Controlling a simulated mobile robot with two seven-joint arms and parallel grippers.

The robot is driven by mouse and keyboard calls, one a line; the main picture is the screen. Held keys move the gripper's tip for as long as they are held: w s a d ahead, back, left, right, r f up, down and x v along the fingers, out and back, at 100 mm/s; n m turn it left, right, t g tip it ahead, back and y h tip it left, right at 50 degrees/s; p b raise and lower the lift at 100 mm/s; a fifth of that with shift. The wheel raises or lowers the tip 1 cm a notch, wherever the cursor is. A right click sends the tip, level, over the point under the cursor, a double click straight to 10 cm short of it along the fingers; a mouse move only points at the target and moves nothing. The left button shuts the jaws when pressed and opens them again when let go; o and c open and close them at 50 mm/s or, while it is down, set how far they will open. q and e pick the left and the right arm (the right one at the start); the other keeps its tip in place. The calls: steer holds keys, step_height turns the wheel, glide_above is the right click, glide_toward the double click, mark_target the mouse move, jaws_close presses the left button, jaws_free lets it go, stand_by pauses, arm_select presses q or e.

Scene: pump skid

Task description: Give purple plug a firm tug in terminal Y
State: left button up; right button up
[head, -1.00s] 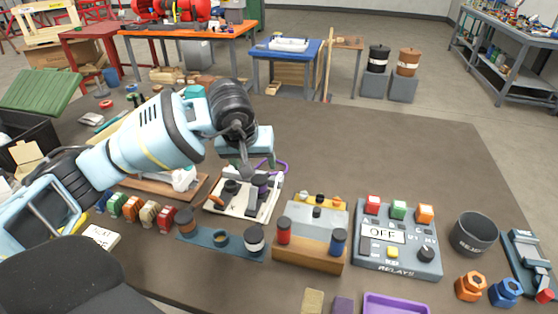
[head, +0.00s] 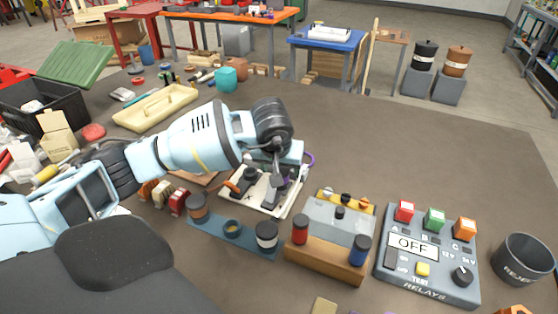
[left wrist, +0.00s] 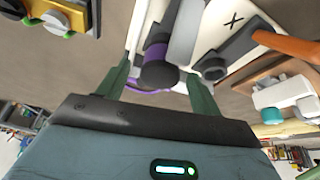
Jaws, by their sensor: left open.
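The white board (head: 287,206) lies on the dark table in the head view. The purple plug (left wrist: 159,55), with a dark round end and a purple band, shows in the left wrist view over the white board. My left gripper (left wrist: 158,78) is open, with one green finger on each side of the plug. In the head view my left gripper (head: 282,174) is low over the board's far right part and hides most of the plug. A purple cord (head: 309,159) shows beside the gripper. The letter X is readable on the board; no Y label is visible. My right gripper is out of view.
Right of the board stands a wooden block (head: 325,260) with red and blue knobs. A blue rack (head: 232,237) lies in front. The relay box (head: 428,258), reading OFF, and a reject bin (head: 523,260) are further right. The table behind the board is mostly clear.

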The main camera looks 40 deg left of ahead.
arm_select(q)
steer(key=shift+x, duration=1.05)
steer(key=c, duration=1.1)
